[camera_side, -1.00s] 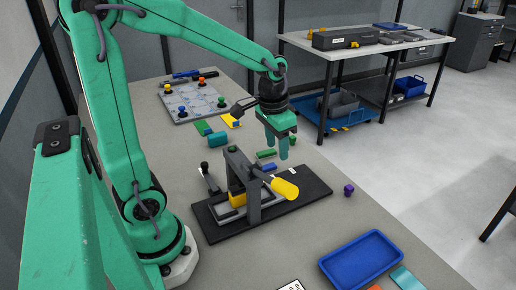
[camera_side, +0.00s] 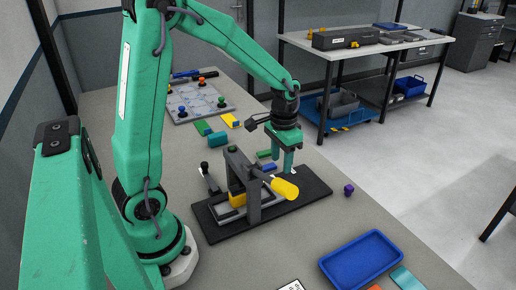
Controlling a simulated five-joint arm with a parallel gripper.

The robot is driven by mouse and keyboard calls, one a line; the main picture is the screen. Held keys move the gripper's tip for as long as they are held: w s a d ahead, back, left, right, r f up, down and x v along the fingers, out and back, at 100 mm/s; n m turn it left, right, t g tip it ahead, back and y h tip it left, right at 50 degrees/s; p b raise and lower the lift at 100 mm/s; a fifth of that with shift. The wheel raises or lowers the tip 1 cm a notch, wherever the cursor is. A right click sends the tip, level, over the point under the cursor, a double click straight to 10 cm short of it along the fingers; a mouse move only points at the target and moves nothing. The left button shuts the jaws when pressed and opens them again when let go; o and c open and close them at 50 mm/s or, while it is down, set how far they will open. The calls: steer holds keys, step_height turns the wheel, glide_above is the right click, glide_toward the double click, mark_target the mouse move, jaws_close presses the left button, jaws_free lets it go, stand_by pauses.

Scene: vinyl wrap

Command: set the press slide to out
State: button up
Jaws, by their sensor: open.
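The press (camera_side: 253,200) stands on a black base plate (camera_side: 314,190) in the middle of the bench. It has a grey upright frame, a lever with a yellow handle (camera_side: 285,188), and a yellow block (camera_side: 237,199) low inside the frame. A slide with a dark knob (camera_side: 205,168) sticks out at the press's left back side. Whether the slide is in or out I cannot tell. My gripper (camera_side: 282,172) is open and points down, just behind and above the yellow handle. Its fingertips are close to the handle; I cannot tell whether they touch it.
A blue tray (camera_side: 361,258) lies at the front right, and a purple piece (camera_side: 348,189) is right of the press. Small green and blue blocks (camera_side: 264,154) lie behind it. A grey board with coloured knobs (camera_side: 185,105) is at the back left.

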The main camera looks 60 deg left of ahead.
steer(key=shift+f, duration=3)
steer(key=shift+c, duration=0.5)
jaws_close()
